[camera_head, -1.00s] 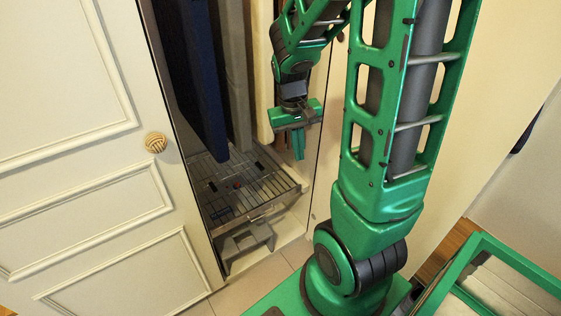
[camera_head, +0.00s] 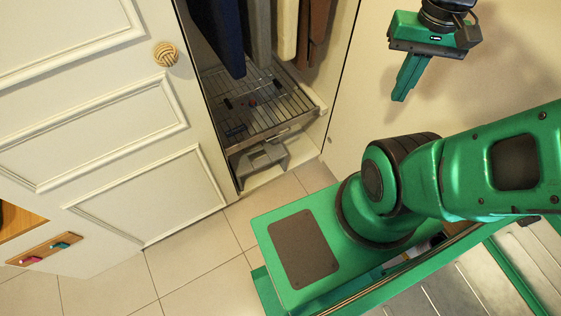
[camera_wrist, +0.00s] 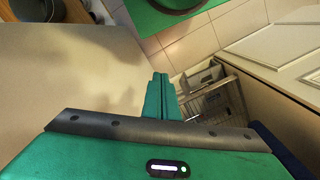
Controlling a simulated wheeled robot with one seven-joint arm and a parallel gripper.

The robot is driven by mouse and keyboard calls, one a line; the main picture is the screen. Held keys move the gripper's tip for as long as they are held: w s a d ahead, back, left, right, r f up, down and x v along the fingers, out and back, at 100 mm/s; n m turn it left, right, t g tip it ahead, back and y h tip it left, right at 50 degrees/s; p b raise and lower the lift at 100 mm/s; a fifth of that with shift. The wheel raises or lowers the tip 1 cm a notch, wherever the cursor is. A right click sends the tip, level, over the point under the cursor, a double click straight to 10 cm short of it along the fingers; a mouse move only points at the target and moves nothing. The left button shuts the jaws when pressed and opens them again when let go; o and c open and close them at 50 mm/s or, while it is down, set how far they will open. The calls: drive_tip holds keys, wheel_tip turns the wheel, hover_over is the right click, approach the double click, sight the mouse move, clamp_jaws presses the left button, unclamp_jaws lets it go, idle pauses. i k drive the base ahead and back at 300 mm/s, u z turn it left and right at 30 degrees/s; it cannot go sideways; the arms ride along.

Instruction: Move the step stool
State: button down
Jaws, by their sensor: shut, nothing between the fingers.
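The step stool (camera_head: 262,160) is a small grey stool on the closet floor, under the wire rack in the head view. It also shows small in the wrist view (camera_wrist: 205,76), beyond my fingertips. The rack hides part of its back. My gripper (camera_head: 400,97) is shut and empty, up at the right of the head view in front of the cream wall. It is well apart from the stool. In the wrist view my gripper's fingers (camera_wrist: 158,82) lie together.
A wire rack (camera_head: 270,110) with small items sits just above the stool. Clothes (camera_head: 258,35) hang over it. A white panelled door (camera_head: 100,110) with a round knob stands open at the left. Tiled floor (camera_head: 200,250) is clear in front of the closet.

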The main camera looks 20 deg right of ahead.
sight(240, 164)
drive_tip(key=z, duration=0.05)
drive_tip(key=k, duration=1.55)
drive_tip(key=u, duration=0.7)
drive_tip(key=i, duration=1.65)
